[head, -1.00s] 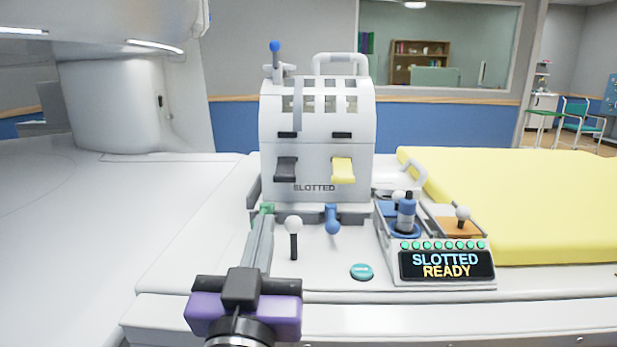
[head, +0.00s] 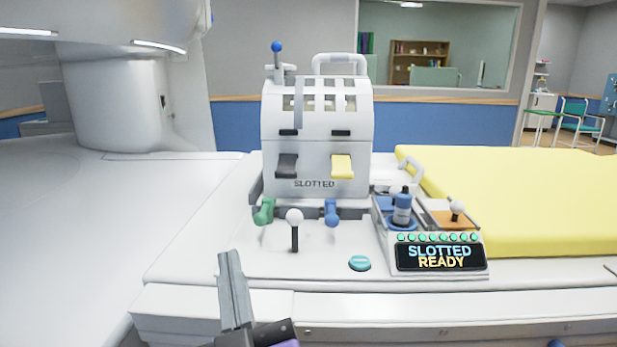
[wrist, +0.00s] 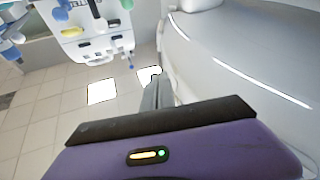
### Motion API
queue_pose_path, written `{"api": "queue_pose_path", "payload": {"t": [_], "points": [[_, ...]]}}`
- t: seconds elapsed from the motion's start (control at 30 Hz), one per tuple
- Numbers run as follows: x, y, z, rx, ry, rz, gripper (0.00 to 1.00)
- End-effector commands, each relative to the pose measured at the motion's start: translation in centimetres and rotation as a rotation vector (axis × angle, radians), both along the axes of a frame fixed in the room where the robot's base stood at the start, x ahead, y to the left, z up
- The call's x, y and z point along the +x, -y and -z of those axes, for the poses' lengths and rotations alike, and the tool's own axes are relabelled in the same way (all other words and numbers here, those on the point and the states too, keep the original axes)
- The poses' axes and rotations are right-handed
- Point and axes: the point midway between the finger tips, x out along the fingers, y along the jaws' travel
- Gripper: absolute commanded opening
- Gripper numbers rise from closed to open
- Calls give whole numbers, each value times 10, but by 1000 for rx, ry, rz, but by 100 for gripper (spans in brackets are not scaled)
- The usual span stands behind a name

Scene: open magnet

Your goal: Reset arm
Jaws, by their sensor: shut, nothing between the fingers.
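My gripper (head: 228,258) shows at the bottom of the head view, left of centre, its grey fingers together and pointing up, with nothing between them. It is apart from the white device (head: 315,150) labelled SLOTTED, in front of and below its levers. In the wrist view my gripper (wrist: 156,80) is also shut and empty, and the purple housing fills the bottom. The green lever (head: 264,211), the white-knobbed lever (head: 294,222) and the blue lever (head: 331,212) stand free at the device's front.
A display (head: 440,257) reads SLOTTED READY, with a blue knob (head: 402,212) behind it. A teal button (head: 359,263) lies on the white table. A yellow pad (head: 520,195) is at the right. The white surface (head: 80,210) at the left is clear.

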Motion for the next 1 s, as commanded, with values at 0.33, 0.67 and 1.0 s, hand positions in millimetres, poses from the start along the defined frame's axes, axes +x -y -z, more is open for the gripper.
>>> {"api": "queue_pose_path", "payload": {"t": [0.33, 0.67, 1.0], "points": [[-53, 67, 107, -45, -77, -75, 0], [-128, 154, 181, -7, -204, -31, 0], [-220, 238, 228, 64, -394, 111, 0]]}}
